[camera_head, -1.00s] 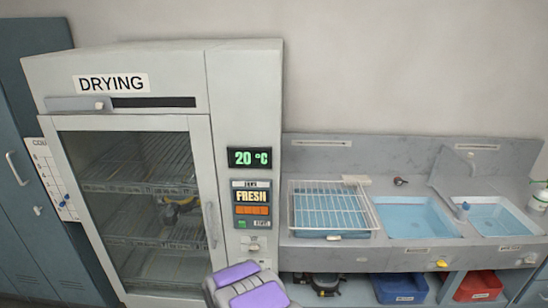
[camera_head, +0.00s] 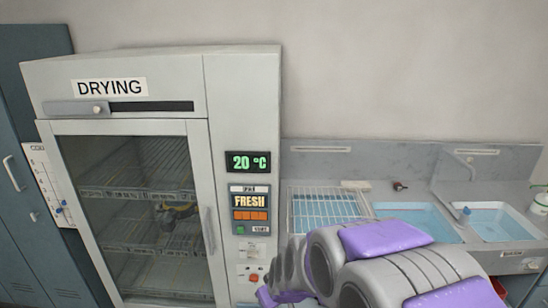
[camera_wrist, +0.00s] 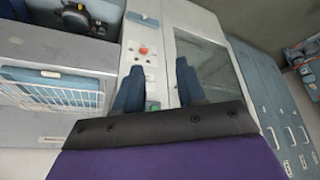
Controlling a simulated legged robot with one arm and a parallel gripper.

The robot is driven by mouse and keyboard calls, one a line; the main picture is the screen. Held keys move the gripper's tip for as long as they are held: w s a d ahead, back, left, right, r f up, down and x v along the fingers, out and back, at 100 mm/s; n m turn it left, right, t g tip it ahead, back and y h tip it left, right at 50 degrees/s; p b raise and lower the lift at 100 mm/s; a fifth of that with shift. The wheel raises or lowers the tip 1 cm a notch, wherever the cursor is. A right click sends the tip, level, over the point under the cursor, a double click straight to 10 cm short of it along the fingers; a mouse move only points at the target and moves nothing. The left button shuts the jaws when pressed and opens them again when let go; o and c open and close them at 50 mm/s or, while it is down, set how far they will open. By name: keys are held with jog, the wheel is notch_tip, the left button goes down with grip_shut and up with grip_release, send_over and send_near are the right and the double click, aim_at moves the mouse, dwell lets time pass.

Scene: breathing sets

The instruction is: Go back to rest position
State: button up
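My gripper (camera_wrist: 159,84) shows in the wrist view as two blue fingers standing well apart, with nothing between them. It faces the drying cabinet's control panel and glass door from a distance. My purple and grey arm is raised in the lower right of the head view, and my fingers cannot be made out there. The drying cabinet (camera_head: 241,105) stands left of centre with its glass door (camera_head: 140,210) shut. A yellow and dark item (camera_head: 178,212) is on a rack inside. The display reads 20 °C.
A counter with a wire rack (camera_head: 325,207) and two water-filled sinks (camera_head: 495,221) runs to the right, partly hidden by my arm. Teal lockers (camera_head: 30,110) stand at the far left. The wall above is bare.

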jog(key=s+d+r+m+g+h, duration=0.1)
jog(key=s+d, duration=0.3)
jog(key=s, duration=0.6)
jog(key=s+d+r+m+g, duration=0.3)
jog(key=s+d, duration=0.2)
jog(key=s, duration=0.5)
jog(key=s+d+r+m+g+h+b, duration=0.1)
jog(key=s+d, duration=0.4)
jog(key=s, duration=0.5)
jog(key=shift+s+d+r+m+g+h, duration=0.15)
jog(key=shift+d+r+m+g+h, duration=0.15)
jog(key=shift+r+m+g, duration=0.45)
